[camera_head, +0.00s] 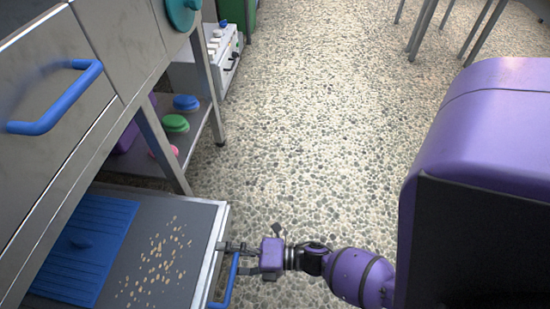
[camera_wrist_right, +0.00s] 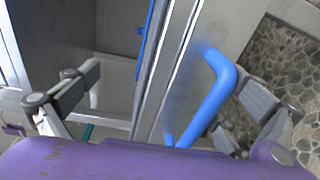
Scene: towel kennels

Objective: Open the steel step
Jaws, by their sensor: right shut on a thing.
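The steel step (camera_head: 140,200) is a grey pull-out panel at the lower left of the head view, jutting out below the steel cabinet front. A blue bar handle (camera_head: 230,284) is on its right front edge. My right gripper (camera_head: 240,258) is at this edge, shut on the blue handle. In the right wrist view the handle (camera_wrist_right: 212,98) and the step's steel edge (camera_wrist_right: 170,68) lie between the spread fingers. The exact contact is partly hidden by my purple gripper body. My left gripper is out of view.
A blue ribbed mat (camera_head: 85,250) and scattered tan pellets (camera_head: 160,262) lie on the step. A cabinet door with another blue handle (camera_head: 58,100) stands above. A low shelf holds coloured brushes (camera_head: 175,123). Pebbled floor (camera_head: 310,150) is clear to the right.

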